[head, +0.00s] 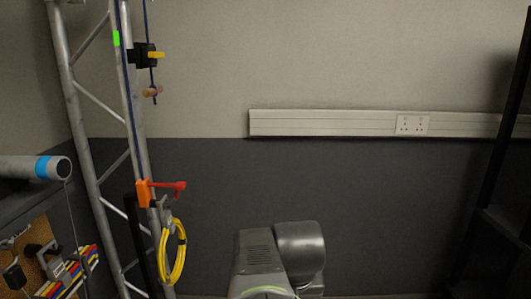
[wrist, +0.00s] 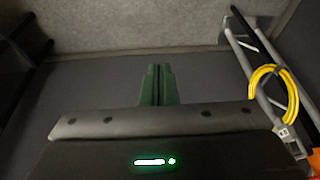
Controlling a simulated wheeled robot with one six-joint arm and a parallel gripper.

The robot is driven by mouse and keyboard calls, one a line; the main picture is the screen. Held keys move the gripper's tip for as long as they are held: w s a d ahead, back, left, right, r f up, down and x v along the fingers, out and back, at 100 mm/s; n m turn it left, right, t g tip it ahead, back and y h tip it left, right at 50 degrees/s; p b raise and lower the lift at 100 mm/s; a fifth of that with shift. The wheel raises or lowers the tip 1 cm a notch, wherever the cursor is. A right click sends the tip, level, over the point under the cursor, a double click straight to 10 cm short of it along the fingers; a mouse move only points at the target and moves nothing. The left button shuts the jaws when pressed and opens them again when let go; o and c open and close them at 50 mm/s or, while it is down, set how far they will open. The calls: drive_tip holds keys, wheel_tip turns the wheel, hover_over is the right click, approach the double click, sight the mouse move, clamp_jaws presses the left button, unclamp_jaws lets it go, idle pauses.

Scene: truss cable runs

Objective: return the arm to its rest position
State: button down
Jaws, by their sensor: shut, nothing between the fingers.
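My gripper (wrist: 158,72) shows in the middle of the wrist view. Its two greenish fingers are together with nothing between them, and they point out over bare dark floor. In the head view only a grey part of my arm (head: 278,260) shows at the bottom centre, and my gripper is out of sight there. The fingers touch nothing in the wrist view.
A metal truss (head: 88,120) stands at left with a blue cable, a black clamp (head: 145,55), an orange clip (head: 143,193) and a yellow cable coil (head: 172,252). A tool board (head: 45,260) is at lower left, a dark rack (head: 505,170) at right. Between them is open room.

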drive_tip(key=shift+f, duration=0.25)
drive_tip(key=shift+s, duration=0.1)
